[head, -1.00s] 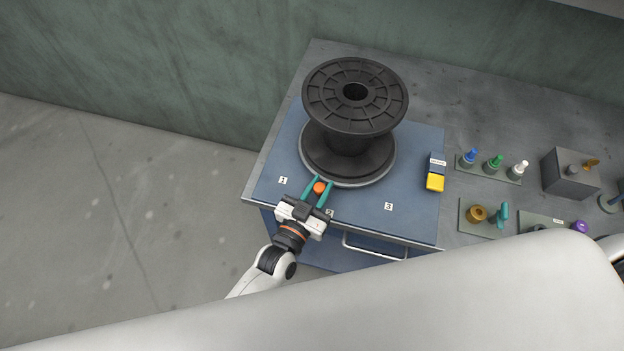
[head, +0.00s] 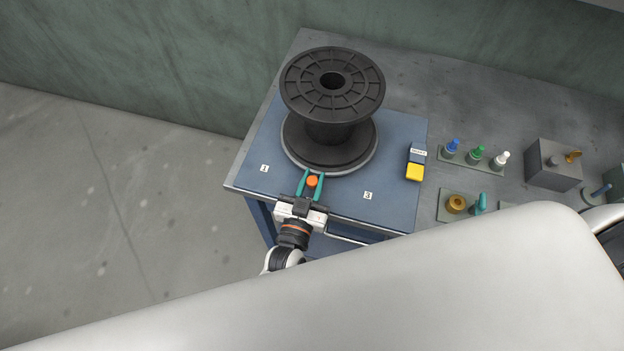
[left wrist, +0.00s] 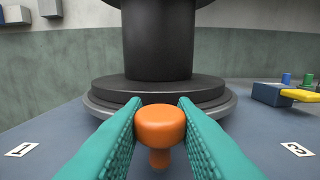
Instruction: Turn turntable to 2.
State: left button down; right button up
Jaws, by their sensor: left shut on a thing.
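The turntable (head: 366,163) is a grey disc on a blue plate, with a large black spool (head: 333,88) upright on it. An orange knob (head: 312,181) stands at its front edge. It also shows in the left wrist view (left wrist: 160,124). My left gripper (head: 311,178) is shut on the orange knob, its teal fingers on either side. Label 1 (head: 264,168) lies left of the knob and label 3 (head: 367,195) lies right. The knob stands about midway between them. Label 2 is hidden, apparently under my left gripper. My right gripper is not in view.
Farther right are a rack of coloured pegs (head: 476,154) and a grey box (head: 553,164). A handle runs along the cabinet front below the plate.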

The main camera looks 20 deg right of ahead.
pick_arm(q)
jog(key=c, duration=1.2)
grip_release()
jog(key=shift+b+v, duration=0.9)
jog(key=shift+v, duration=5.15)
jog(key=shift+f, duration=0.1)
